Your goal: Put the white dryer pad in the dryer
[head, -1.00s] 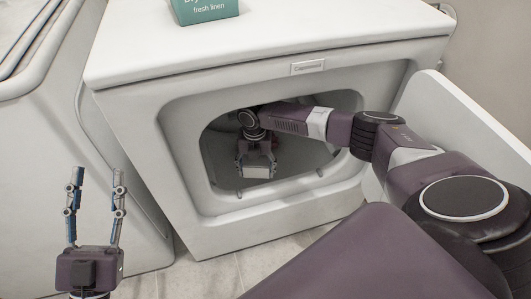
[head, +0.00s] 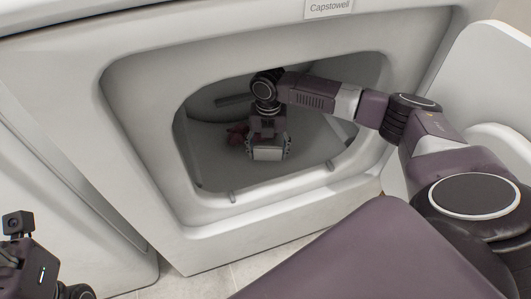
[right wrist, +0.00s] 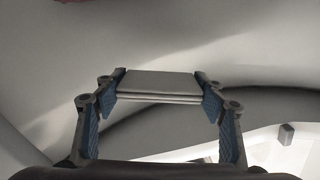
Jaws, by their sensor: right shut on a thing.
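The white dryer pad (head: 268,154) is a small, flat, pale slab held inside the dryer's drum opening. My right gripper (head: 268,146) is shut on it; in the right wrist view the pad (right wrist: 158,85) sits between the blue-padded fingers, with its layered edge facing the camera. The white dryer (head: 130,150) has its front opening uncovered, and my right arm reaches through it from the right. The pad appears above the drum floor; whether it touches is unclear. Part of my left wrist shows at the lower left, but its fingers are out of view.
A dark reddish cloth (head: 237,133) lies inside the drum behind and left of my right gripper. The opened white door (head: 480,75) stands at the right. The opening's lower rim lies under my right arm. Another white appliance (head: 60,210) stands at the left.

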